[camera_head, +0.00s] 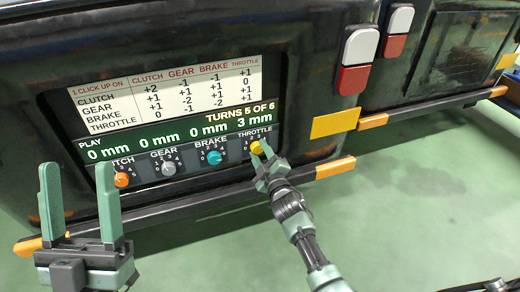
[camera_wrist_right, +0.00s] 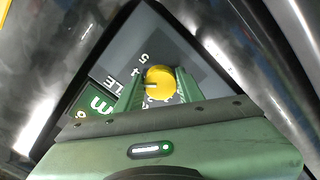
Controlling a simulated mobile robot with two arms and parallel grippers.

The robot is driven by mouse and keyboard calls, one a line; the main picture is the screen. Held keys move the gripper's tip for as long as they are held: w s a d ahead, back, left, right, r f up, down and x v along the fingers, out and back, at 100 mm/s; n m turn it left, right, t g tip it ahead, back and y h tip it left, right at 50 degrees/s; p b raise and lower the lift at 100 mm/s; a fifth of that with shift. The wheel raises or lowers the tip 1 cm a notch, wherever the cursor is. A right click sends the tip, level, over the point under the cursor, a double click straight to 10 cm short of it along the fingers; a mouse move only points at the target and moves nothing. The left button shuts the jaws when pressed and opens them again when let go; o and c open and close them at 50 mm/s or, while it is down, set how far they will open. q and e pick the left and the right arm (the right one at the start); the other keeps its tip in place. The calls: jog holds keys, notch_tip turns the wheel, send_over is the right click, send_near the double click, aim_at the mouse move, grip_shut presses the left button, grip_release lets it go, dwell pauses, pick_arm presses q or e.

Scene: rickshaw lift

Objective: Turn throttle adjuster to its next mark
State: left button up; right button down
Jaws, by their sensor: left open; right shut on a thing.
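The yellow throttle adjuster (camera_head: 257,147) is the rightmost knob on the panel, under the THROTTLE label with 3 mm shown. My right gripper (camera_head: 265,160) is shut on it. In the right wrist view the throttle adjuster (camera_wrist_right: 159,82) sits between the fingertips, with a pale pointer line on its left side. The digits 4 and 5 show at its upper left; other marks are partly hidden. My left gripper (camera_head: 80,205) is open and empty, upright in front of the panel's left end, and partly hides the CLUTCH label.
The display (camera_head: 180,125) reads TURNS 5 OF 6 and 0 mm for clutch, gear and brake. Orange clutch (camera_head: 122,180), grey gear (camera_head: 169,168) and teal brake (camera_head: 214,157) knobs sit left of the throttle. A dark bumper bar (camera_head: 180,205) runs below; green floor (camera_head: 400,215) is clear at right.

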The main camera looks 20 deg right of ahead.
pick_arm(q)
jog(key=shift+w+d+f+g+y+p, duration=0.2)
jog(key=shift+w+f+g+y, duration=0.1)
jog(key=shift+w+f+g, duration=0.45)
jog(key=shift+w+d+f+g+y+p, duration=0.1)
jog(key=shift+w+f+g+y+p, duration=0.15)
jog(key=shift+w+f+g, duration=0.5)
pick_arm(e)
jog(key=shift+f+m, duration=0.2)
jog(key=shift+m, duration=0.9)
pick_arm(q)
jog(key=shift+w+f, duration=0.1)
jog(key=shift+w, duration=0.15)
pick_arm(e)
jog(key=c, duration=0.9)
grip_release()
jog(key=shift+r, duration=0.1)
jog(key=shift+s, duration=0.2)
pick_arm(q)
jog(key=w+f+g+y+p, duration=0.2)
jog(key=f+g, duration=0.4)
jog(key=f, duration=0.5)
jog(key=shift+w+a+y, duration=0.3)
jog(key=shift+w+y, duration=0.05)
jog(key=shift+w, duration=0.45)
pick_arm(e)
jog(key=s, duration=0.7)
jog(key=shift+s+d, duration=0.15)
jog(key=shift+s, duration=0.1)
